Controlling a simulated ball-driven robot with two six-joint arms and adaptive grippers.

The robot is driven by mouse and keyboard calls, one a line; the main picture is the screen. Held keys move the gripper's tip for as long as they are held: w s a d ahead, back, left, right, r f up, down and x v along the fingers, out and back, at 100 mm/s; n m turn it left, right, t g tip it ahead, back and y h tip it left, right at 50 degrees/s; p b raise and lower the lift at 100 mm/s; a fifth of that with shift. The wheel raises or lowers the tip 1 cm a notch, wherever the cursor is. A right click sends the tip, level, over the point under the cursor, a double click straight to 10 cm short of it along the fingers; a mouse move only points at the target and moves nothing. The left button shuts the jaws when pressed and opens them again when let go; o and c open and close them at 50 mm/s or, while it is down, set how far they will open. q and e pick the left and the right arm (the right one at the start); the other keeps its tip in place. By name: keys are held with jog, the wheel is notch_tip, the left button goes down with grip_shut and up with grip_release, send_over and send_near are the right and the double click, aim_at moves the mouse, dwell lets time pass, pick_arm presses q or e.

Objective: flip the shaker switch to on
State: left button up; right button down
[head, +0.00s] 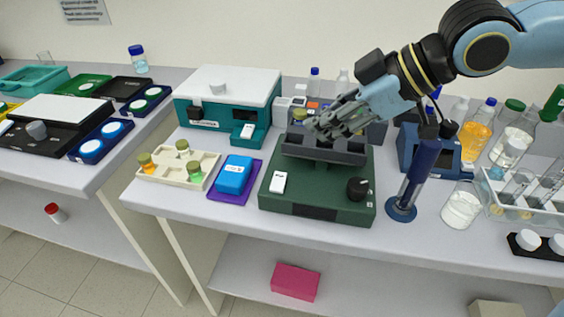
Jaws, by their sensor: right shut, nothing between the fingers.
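The shaker (317,204) is a dark green box on the bench with a dark trough-like platform (324,149) on top. A white rocker switch (278,182) sits on the left of its top face, and a black knob (357,188) sits on the right. Whether the switch is on or off is too small to tell. My right gripper (322,130) is shut and empty. It is above the back of the platform, up and to the right of the switch, and apart from the switch. My left gripper is out of view.
A teal and white machine (228,100) stands behind left. A blue box on a purple mat (233,178) and a cream vial tray (178,167) lie left of the shaker. A blue stand (401,208) and a beaker (461,207) are close on the right. Bottles crowd the back right.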

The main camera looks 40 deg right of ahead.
aim_at(284, 176)
jog(key=b+x, duration=0.4)
jog(key=x, duration=0.5)
jog(key=shift+a+f+b, duration=0.15)
jog(key=shift+a+b, duration=0.05)
jog(key=shift+b, duration=0.2)
jog(key=f, duration=0.3)
jog(key=shift+w+d+f, duration=0.1)
jog(key=shift+w+d, duration=0.1)
jog(key=shift+d, duration=0.05)
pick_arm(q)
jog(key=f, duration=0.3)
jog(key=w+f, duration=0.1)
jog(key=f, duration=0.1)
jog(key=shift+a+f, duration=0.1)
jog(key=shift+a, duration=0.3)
pick_arm(e)
jog(key=shift+f, duration=0.4)
